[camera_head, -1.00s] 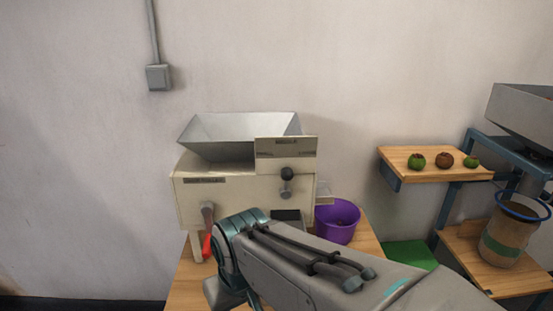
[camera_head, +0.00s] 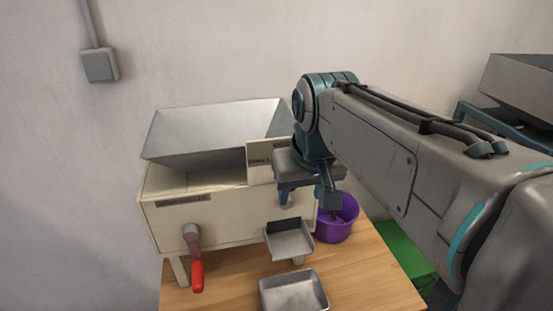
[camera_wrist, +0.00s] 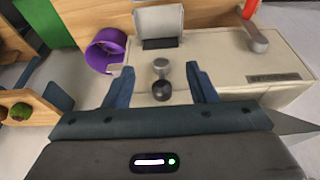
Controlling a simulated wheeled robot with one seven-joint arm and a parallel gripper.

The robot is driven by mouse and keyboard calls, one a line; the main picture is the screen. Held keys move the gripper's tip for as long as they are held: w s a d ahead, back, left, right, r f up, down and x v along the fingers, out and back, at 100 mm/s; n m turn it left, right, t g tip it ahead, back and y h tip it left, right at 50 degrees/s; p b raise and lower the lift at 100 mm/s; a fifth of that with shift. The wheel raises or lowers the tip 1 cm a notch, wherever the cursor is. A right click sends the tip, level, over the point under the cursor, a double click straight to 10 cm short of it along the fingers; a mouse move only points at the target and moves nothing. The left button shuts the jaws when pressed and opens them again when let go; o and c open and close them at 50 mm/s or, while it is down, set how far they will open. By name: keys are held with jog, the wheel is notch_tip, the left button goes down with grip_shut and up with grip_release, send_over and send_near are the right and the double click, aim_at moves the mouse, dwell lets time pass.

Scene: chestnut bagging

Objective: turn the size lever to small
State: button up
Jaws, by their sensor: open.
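The cream machine (camera_head: 225,218) stands on a wooden table, with a label plate (camera_head: 258,163) on top reading SMALL at its left; my gripper covers the plate's right part.
A red-handled crank (camera_head: 196,272) hangs at the machine's front left. A metal chute (camera_head: 289,241) and a metal tray (camera_head: 294,291) are below the lever. A purple bucket (camera_head: 337,224) stands close at the right. A metal hopper (camera_head: 215,133) tops the machine.

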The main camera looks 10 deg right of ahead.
notch_tip(320, 180, up, 9)
jog(key=w, duration=0.3)
jog(key=shift+t, duration=0.3)
jog(key=x, duration=1.3)
jog(key=shift+d+f+p, duration=0.15)
jog(key=shift+p, duration=0.2)
grip_shut()
